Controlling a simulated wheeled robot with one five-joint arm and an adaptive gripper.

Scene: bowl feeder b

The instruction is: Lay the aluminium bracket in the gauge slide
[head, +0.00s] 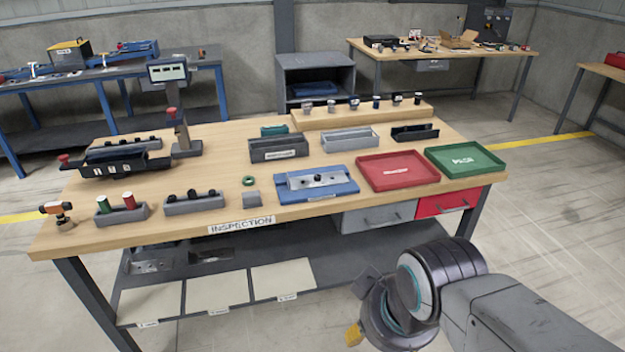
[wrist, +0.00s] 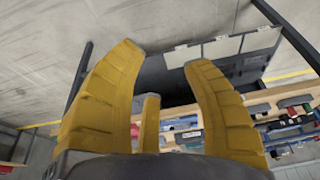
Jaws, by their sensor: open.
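A silver-grey metal piece with holes (head: 318,180), which looks like the aluminium bracket, lies on a blue fixture (head: 343,193) at the front of the inspection bench. A black slide-like unit (head: 125,165) with numbered labels and a red knob, probably the gauge slide, stands at the bench's left, beside a gauge post with a display (head: 167,72). My gripper (wrist: 163,55) is open and empty in the wrist view, its yellow fingers spread. In the head view only a yellow fingertip (head: 353,335) shows, in front of the bench and apart from bracket and slide.
A red tray (head: 397,184) and a green tray (head: 465,173) lie on the bench's right. Grey bins (head: 193,207) hold small parts at the front left. A lower shelf (head: 330,245) carries pale sheets and metal parts. The floor right of the bench is clear.

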